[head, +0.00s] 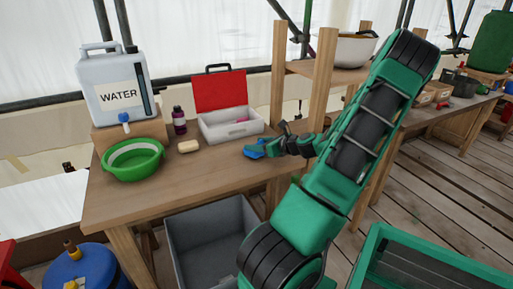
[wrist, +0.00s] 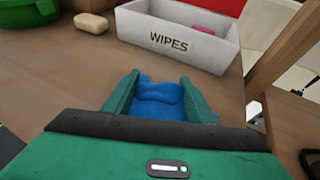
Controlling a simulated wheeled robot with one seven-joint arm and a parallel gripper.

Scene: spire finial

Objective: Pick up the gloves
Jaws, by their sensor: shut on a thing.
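The blue gloves (head: 256,149) are at the end of my arm, over the right part of the wooden table in the head view. In the wrist view the gloves (wrist: 160,102) lie between the two green fingers of my gripper (wrist: 160,98). My gripper is shut on them, and the gripper body hides their near part. In the head view my gripper (head: 268,147) is just in front of the wipes box. I cannot tell whether the gloves still touch the tabletop.
A white wipes box (wrist: 190,40) with a raised red lid (head: 219,91) stands just beyond. A soap bar (head: 188,146), a purple bottle (head: 179,121), a green basin (head: 132,159) and a water container (head: 117,88) stand left. Wooden posts (head: 325,85) rise close on the right.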

